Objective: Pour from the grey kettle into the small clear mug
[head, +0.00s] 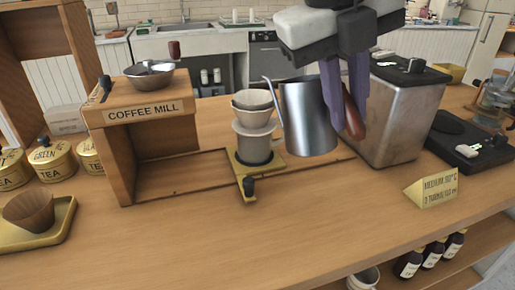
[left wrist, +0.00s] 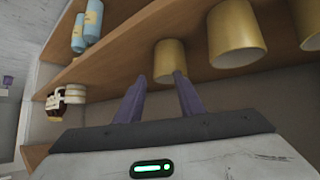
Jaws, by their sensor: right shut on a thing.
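The grey kettle (head: 306,118) is a shiny metal jug with a thin spout on its left and a brown handle (head: 354,124) on its right. It looks upright and above the counter. My right gripper (head: 345,120) is shut on its handle. Left of the kettle, a pale dripper (head: 254,110) sits on a cup-like vessel (head: 257,149) on a brass stand. I cannot make out the small clear mug for certain. My left gripper (left wrist: 160,80) shows only in the left wrist view, its fingers apart and empty.
A wooden coffee mill stand (head: 142,112) with a metal bowl is at the left. A steel box (head: 405,115) stands close right of the kettle. A yellow sign (head: 433,189) is at the front right. The front middle counter is clear. Shelves with gold cups (left wrist: 236,35) face my left gripper.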

